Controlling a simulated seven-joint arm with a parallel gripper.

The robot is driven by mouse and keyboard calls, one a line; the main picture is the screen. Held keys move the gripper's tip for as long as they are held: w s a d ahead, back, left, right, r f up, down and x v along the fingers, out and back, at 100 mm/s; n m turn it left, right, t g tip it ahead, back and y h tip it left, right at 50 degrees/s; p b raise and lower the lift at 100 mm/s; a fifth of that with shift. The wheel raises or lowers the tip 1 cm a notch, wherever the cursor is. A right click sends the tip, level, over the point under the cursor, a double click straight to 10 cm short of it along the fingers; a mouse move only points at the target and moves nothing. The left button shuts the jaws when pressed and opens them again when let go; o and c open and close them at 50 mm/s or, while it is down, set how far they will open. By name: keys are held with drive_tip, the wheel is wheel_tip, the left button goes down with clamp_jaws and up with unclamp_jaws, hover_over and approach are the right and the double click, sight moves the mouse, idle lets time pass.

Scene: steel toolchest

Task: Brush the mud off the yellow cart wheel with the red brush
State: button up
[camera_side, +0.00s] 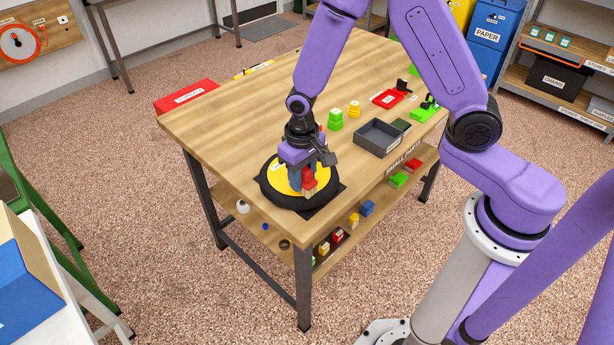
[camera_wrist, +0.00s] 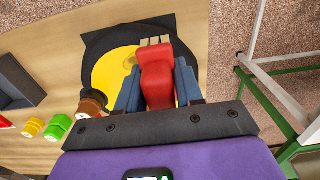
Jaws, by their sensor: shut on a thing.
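The yellow cart wheel (camera_side: 268,180) with its black tyre lies flat near the front corner of the wooden table. It also shows in the wrist view (camera_wrist: 106,72), partly covered by the brush. My gripper (camera_side: 303,180) is over the wheel, shut on the red brush (camera_side: 309,176). In the wrist view the brush (camera_wrist: 158,80) stands between the blue fingers of my gripper (camera_wrist: 157,88), its pale bristles at the top edge. The bristles are low over the wheel's near side; I cannot tell whether they touch it.
A grey open bin (camera_side: 378,138) stands right of the wheel. Green (camera_side: 336,119) and yellow (camera_side: 354,109) stacked pieces stand behind. A red tray (camera_side: 388,98) is farther back. A red box (camera_side: 187,96) is at the left edge. A brownish-red round thing (camera_wrist: 92,102) is beside the fingers.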

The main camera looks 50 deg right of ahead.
drive_tip(key=shift+r, duration=3.1)
drive_tip(key=shift+f, duration=0.25)
